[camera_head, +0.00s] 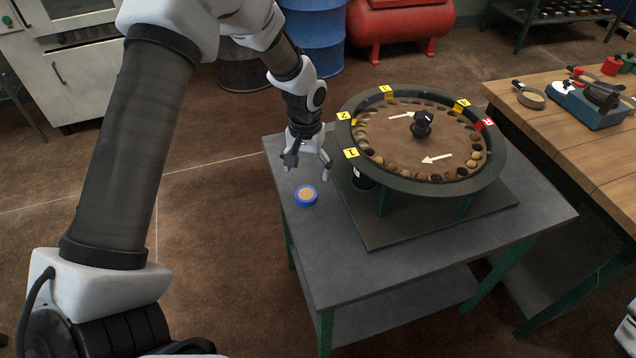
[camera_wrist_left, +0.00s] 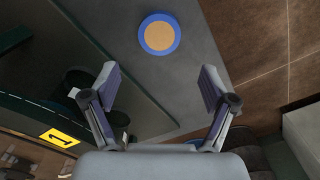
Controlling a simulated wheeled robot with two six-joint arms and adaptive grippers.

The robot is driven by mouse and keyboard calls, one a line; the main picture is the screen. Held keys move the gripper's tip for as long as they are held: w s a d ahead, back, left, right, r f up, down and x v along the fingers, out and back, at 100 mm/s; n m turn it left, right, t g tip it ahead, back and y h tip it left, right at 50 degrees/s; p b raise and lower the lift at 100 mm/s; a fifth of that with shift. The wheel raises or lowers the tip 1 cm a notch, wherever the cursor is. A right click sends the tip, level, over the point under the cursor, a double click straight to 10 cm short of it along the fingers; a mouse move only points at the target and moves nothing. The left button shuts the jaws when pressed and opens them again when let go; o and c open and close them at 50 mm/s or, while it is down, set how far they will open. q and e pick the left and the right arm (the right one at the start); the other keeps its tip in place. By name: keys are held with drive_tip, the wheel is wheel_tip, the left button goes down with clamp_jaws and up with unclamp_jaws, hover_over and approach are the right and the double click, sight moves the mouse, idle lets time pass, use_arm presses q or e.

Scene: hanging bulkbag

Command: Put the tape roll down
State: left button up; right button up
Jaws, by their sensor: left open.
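The tape roll (camera_head: 306,196) is a small blue ring with a tan centre. It lies flat on the grey table (camera_head: 330,262), near the table's left edge. My left gripper (camera_head: 307,171) is open and empty, above the table and a little behind the tape roll. In the left wrist view the tape roll (camera_wrist_left: 159,34) lies beyond the two spread fingertips (camera_wrist_left: 158,78), apart from both.
A round turntable (camera_head: 420,150) with several stones, yellow tags and arrows stands on a dark base plate, right of my left gripper. A wooden bench (camera_head: 560,130) with tools is at the right. The table front is clear.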

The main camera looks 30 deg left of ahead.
sight(307, 192)
use_arm(q)
drive_tip(key=f, duration=0.4)
drive_tip(key=f+p, duration=0.1)
drive_tip(key=f, duration=0.1)
drive_tip(key=shift+s+d+f, duration=0.1)
drive_tip(key=shift+s+d, duration=0.05)
drive_tip(key=shift+s, duration=0.25)
drive_tip(key=shift+w+f, duration=0.1)
drive_tip(key=shift+f, duration=0.25)
drive_tip(key=shift+r, duration=0.15)
drive_tip(key=shift+s, duration=0.2)
drive_tip(key=c, duration=1.3)
drive_tip(key=shift+o, duration=0.2)
drive_tip(key=shift+r, duration=0.1)
